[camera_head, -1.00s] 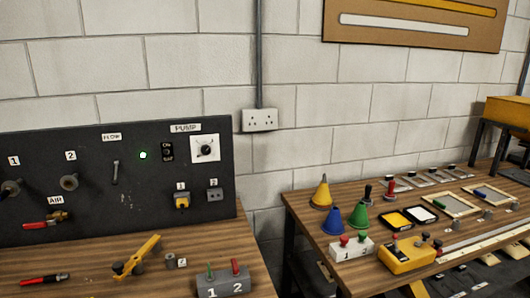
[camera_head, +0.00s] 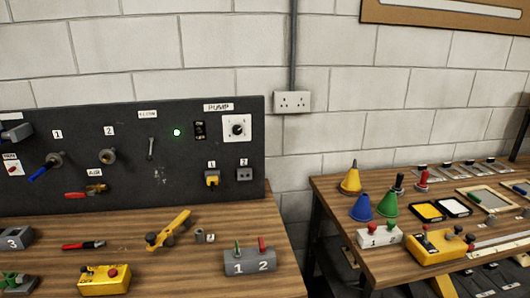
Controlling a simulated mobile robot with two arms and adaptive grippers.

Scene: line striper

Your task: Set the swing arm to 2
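A yellow swing arm (camera_head: 172,227) lies on the left wooden table, pivoted at its lower left end and pointing up and to the right. A small grey post (camera_head: 199,235) stands just right of it, with a small label (camera_head: 210,238) beside it that seems to read 2. Neither of my grippers shows in the head view.
A black panel (camera_head: 130,180) with valves, switches and a PUMP dial stands behind the left table. On that table are a grey block marked 1 and 2 (camera_head: 250,262), a yellow button box (camera_head: 104,280) and a red-handled tool (camera_head: 83,245). A gap separates the right table (camera_head: 330,190).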

